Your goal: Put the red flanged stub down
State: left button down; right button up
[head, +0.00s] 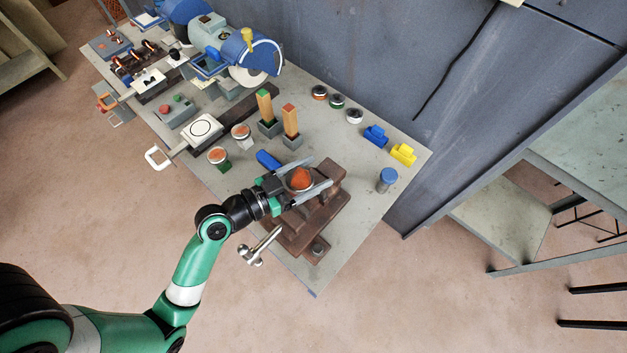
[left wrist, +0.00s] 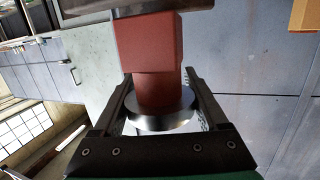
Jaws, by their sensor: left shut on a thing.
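The red flanged stub (head: 301,179) is between the fingers of my left gripper (head: 314,175), above or at the brown vice (head: 325,212). The gripper is shut on it. In the left wrist view the stub's pale metal flange (left wrist: 163,118) sits between the two dark fingers, with a red body (left wrist: 148,48) extending away from it. A dark edge crosses the top of that view. I cannot tell whether the stub touches the vice. My right gripper is not in view.
Upright wooden bars (head: 291,121) stand behind. Bare bench (head: 365,222) shows right of the vice.

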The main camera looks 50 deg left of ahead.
pick_arm(q)
jog(key=shift+w+a+f+b, duration=0.15)
jog(key=shift+f+b, duration=0.1)
jog(key=shift+f, duration=0.35)
jog(key=shift+w+d+f+b, duration=0.1)
jog(key=shift+f+b, duration=0.2)
jog(key=shift+f, duration=0.3)
jog(key=shift+w+a+f+b, duration=0.15)
jog(key=shift+f+b, duration=0.1)
jog(key=shift+f, duration=0.35)
jog(key=shift+d, duration=0.1)
jog(key=shift+f, duration=0.2)
grip_release()
